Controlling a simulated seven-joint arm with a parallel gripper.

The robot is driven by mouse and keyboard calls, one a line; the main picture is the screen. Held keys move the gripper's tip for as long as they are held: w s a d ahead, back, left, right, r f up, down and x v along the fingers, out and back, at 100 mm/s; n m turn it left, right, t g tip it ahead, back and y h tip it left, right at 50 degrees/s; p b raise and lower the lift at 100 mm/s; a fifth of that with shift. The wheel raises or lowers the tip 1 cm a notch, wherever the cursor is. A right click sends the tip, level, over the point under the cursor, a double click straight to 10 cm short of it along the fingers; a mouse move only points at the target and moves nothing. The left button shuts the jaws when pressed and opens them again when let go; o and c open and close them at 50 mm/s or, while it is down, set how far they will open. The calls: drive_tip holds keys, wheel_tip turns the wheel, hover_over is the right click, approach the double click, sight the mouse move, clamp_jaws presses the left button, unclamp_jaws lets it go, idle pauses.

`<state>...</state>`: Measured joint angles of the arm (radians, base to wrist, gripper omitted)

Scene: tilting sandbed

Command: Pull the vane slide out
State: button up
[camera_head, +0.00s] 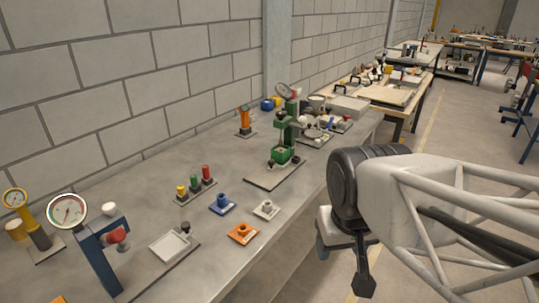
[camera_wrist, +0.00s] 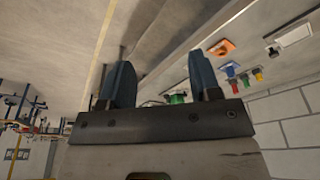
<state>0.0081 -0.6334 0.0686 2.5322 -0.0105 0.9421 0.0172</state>
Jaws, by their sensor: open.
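I cannot pick out the vane slide for certain in either view. A shallow pale tray (camera_head: 173,247) with a small black knob sits on a dark plate at the front left of the bench. A green upright device (camera_head: 283,150) stands on a dark plate farther along. My gripper (camera_wrist: 160,82) shows two dark blue fingers, wide apart with nothing between them. In the head view my gripper (camera_head: 362,270) hangs off the bench's right edge, over the floor, pointing down and touching nothing.
The grey bench (camera_head: 130,180) runs along a block wall (camera_head: 130,70). On it stand a blue frame (camera_head: 98,255) with a gauge, coloured pegs (camera_head: 196,187), and blue (camera_head: 222,204), orange (camera_head: 243,233) and white (camera_head: 266,209) square-based pieces. More cluttered tables stand behind.

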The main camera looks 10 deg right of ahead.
drive_tip(key=shift+w, duration=0.1)
drive_tip(key=shift+c, duration=0.2)
drive_tip(key=m+t+h, duration=0.2)
drive_tip(key=m, duration=0.2)
hover_over(271, 161)
drive_tip(key=s+a, duration=0.1)
drive_tip(key=s, duration=0.2)
wheel_tip(271, 161, down, 10)
drive_tip(key=shift+f, duration=0.2)
drive_tip(key=shift+a+f+g, duration=0.1)
drive_tip(key=shift+g, duration=0.2)
drive_tip(key=shift+x, duration=3.85)
drive_tip(key=shift+a, duration=0.1)
